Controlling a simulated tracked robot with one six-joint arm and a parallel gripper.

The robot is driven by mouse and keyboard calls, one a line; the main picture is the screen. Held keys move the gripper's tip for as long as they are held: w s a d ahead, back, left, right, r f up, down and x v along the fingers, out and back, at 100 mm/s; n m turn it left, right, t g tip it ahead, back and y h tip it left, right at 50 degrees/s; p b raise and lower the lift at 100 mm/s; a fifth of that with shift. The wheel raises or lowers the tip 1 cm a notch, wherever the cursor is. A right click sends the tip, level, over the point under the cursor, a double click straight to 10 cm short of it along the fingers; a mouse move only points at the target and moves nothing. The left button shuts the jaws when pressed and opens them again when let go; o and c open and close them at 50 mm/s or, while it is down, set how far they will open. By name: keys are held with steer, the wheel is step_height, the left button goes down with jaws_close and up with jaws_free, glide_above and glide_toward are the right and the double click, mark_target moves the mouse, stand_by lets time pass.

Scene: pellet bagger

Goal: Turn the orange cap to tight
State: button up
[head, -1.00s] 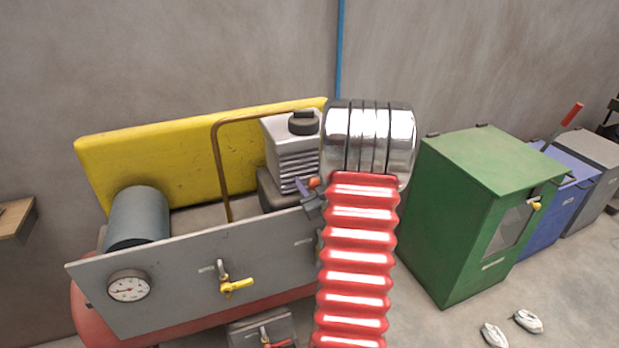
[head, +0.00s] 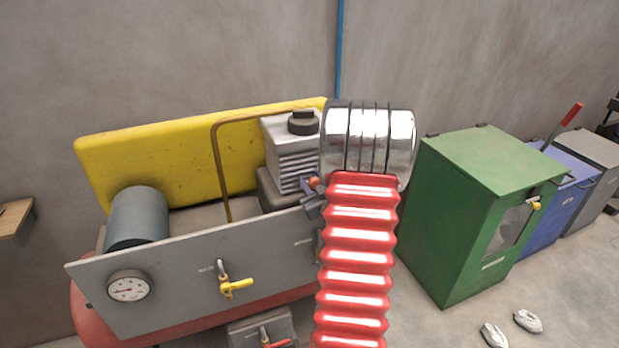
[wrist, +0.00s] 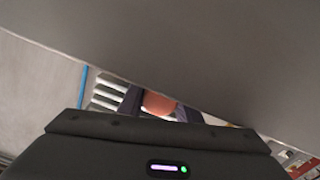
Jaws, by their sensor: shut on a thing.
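The orange cap (head: 314,183) shows as a small spot beside my red ribbed arm, in front of the compressor's finned block. My gripper (head: 312,196) is at the cap, and its fingers are mostly hidden behind my arm. In the wrist view the orange cap (wrist: 158,103) sits between the two dark fingers of my gripper (wrist: 160,105), which is shut on it. How far the cap is turned cannot be seen.
A grey panel (head: 180,283) with a gauge (head: 129,287) and a yellow-handled valve (head: 236,286) stands at the left. A finned block (head: 290,150) with a black cap is behind my gripper. A green cabinet (head: 455,215) stands to the right.

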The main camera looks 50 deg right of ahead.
steer(key=shift+m, duration=0.4)
steer(key=m, duration=0.4)
steer(key=shift+f+m, duration=0.1)
steer(key=shift+m, duration=2)
steer(key=shift+s, duration=0.1)
steer(key=o, duration=1)
steer(key=shift+d, duration=0.1)
steer(key=shift+n, duration=0.3)
